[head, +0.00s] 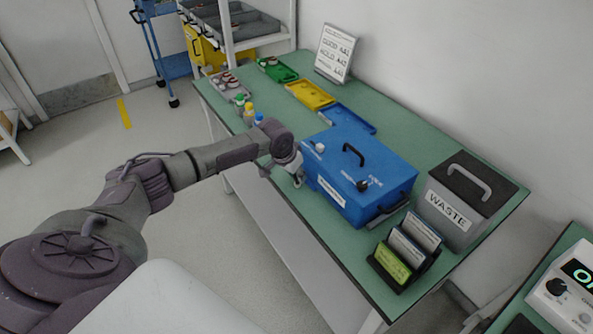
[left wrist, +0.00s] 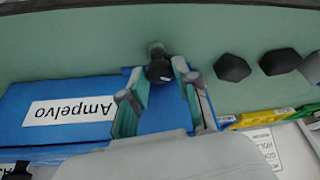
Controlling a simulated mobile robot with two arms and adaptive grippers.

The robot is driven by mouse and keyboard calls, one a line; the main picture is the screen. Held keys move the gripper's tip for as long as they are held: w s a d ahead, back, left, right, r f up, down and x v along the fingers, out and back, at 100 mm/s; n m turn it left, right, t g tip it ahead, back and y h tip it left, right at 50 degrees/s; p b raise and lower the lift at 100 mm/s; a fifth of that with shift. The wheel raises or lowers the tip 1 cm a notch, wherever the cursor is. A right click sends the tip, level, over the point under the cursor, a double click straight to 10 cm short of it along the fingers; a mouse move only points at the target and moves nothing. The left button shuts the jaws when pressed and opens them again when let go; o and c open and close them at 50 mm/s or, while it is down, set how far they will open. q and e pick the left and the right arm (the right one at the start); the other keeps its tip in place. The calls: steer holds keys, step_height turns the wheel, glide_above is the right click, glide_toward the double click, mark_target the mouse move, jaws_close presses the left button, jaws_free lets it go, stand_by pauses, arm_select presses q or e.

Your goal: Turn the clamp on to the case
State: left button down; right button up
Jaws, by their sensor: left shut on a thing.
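The blue case (head: 372,160) stands on the green table, with a black handle on its lid and a white label on its front. In the left wrist view its blue side (left wrist: 60,100) shows, with the label "Ampelvo". My left gripper (head: 297,178) is at the case's left end, close against it. In the left wrist view a dark knob-like part with a grey tip, seemingly the clamp (left wrist: 159,70), sits between the fingertips of my left gripper (left wrist: 165,80), which is shut on it. In the head view the gripper hides this part. My right gripper is not in view.
A grey waste bin (head: 455,205) and a rack of cards (head: 398,262) stand right of the case. Small bottles (head: 249,112) stand behind my left wrist. Green, yellow (head: 311,94) and blue trays lie farther back. The table's front edge is close below the gripper.

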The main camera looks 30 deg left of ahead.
arm_select(q)
steer(key=shift+a+f+m+h, duration=0.1)
steer(key=shift+m+h, duration=0.3)
steer(key=shift+m, duration=0.5)
steer(key=m+h+b, duration=0.1)
steer(key=m, duration=0.1)
steer(key=shift+w+m+b, duration=0.1)
steer(key=shift+m+b, duration=0.2)
steer(key=shift+b, duration=0.05)
steer(key=m+b, duration=0.1)
steer(key=m, duration=0.1)
steer(key=m+g+h+b, duration=0.1)
steer(key=m+b, duration=0.1)
steer(key=shift+w+a+f+m+g+b, duration=0.1)
steer(key=shift+w+a+m+g+b, duration=0.05)
steer(key=shift+m+g+b, duration=0.15)
steer(key=shift+m+g+h+b, duration=0.5)
steer(key=shift+m+b, duration=0.8)
steer(key=shift+m, duration=0.3)
steer(key=shift+r, duration=0.2)
steer(key=c, duration=0.8)
jaws_free()
steer(key=shift+c, duration=0.2)
